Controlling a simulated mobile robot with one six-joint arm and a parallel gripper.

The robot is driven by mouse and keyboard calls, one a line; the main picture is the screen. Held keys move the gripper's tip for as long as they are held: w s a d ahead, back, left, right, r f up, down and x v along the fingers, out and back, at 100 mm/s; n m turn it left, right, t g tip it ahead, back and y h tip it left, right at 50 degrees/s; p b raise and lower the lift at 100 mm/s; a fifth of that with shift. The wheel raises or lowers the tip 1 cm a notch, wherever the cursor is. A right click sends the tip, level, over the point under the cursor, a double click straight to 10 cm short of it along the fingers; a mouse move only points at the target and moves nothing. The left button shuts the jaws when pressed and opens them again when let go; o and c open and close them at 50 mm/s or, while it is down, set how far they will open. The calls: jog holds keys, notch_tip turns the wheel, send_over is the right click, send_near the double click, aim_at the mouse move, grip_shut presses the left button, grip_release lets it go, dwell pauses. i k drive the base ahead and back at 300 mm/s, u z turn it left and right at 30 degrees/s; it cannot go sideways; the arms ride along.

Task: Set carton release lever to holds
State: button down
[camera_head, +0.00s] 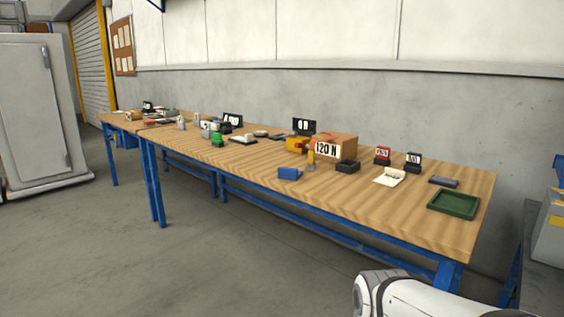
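A brown carton (343,143) stands on the wooden workbench right of its middle. A white plate (326,150) on its front reads "120 N". Just left of that plate is a small upright yellow piece with a red part (310,154), which may be the release lever; its setting is too small to read. A yellow block (295,144) sits at the carton's left side. My gripper is not in view. Only a white rounded part of my arm shows at the bottom right.
The long workbench (440,222) has blue legs. A blue block (289,173) and a black block (347,166) lie near the carton. Two small signs (382,155) and a green tray (454,204) are further right. The floor in front (230,260) is clear.

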aim_at(297, 146)
jog(key=k, duration=0.2)
jog(key=u, duration=0.55)
jog(key=i, duration=1.75)
jog(key=z, duration=0.3)
